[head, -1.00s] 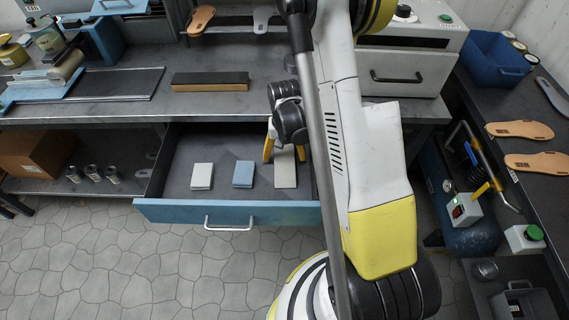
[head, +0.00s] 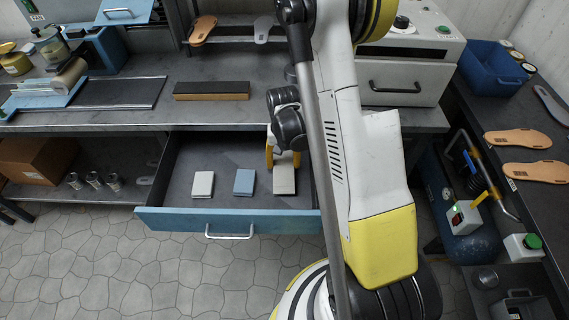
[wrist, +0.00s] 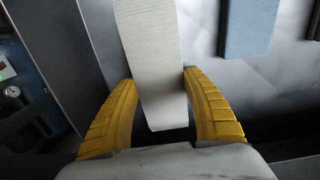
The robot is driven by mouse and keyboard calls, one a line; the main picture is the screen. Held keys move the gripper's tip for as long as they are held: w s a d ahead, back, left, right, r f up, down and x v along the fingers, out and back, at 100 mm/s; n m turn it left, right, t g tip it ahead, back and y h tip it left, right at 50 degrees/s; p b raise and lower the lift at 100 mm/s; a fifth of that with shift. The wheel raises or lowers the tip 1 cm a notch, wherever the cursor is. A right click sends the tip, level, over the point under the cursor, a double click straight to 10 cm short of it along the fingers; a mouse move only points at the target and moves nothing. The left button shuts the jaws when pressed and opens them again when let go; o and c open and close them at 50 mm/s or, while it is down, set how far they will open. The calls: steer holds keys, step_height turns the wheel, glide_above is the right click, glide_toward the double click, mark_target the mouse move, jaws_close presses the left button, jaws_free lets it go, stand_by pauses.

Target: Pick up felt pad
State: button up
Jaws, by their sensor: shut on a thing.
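A pale grey-beige felt pad (head: 285,178) is between the yellow fingers of my gripper (head: 283,160), at the right end of the open drawer. In the wrist view the pad (wrist: 152,45) is a long ribbed strip, and my gripper (wrist: 158,80) is shut on it with a finger against each long side. I cannot tell for sure whether the pad is clear of the drawer floor. A white pad (head: 203,184) and a blue pad (head: 244,182) lie to its left; the blue pad (wrist: 248,25) also shows in the wrist view.
The drawer (head: 190,219) is pulled out below the workbench (head: 130,118), its blue front facing the tiled floor. A dark and tan block (head: 211,90) lies on the bench above. A lower shelf with a cardboard box (head: 38,160) and metal cups is at the left.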

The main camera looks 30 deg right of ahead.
mark_target(282, 163)
steer(key=r, duration=0.2)
steer(key=r+p, duration=0.1)
steer(key=r, duration=0.1)
steer(key=r+p, duration=0.1)
steer(key=shift+w+a+r, duration=0.15)
steer(key=shift+a+r, duration=0.1)
steer(key=shift+r, duration=0.15)
steer(key=w+a+p, duration=0.1)
steer(key=w+a, duration=0.2)
steer(key=a, duration=0.2)
steer(key=w+a+p, duration=0.1)
steer(key=w+a, duration=0.3)
steer(key=a, duration=0.1)
steer(key=w+a+p, duration=0.1)
steer(key=w+a, duration=0.2)
steer(key=a, duration=0.2)
steer(key=shift+w+a+f, duration=0.2)
steer(key=shift+w+a, duration=0.15)
steer(key=shift+a, duration=0.05)
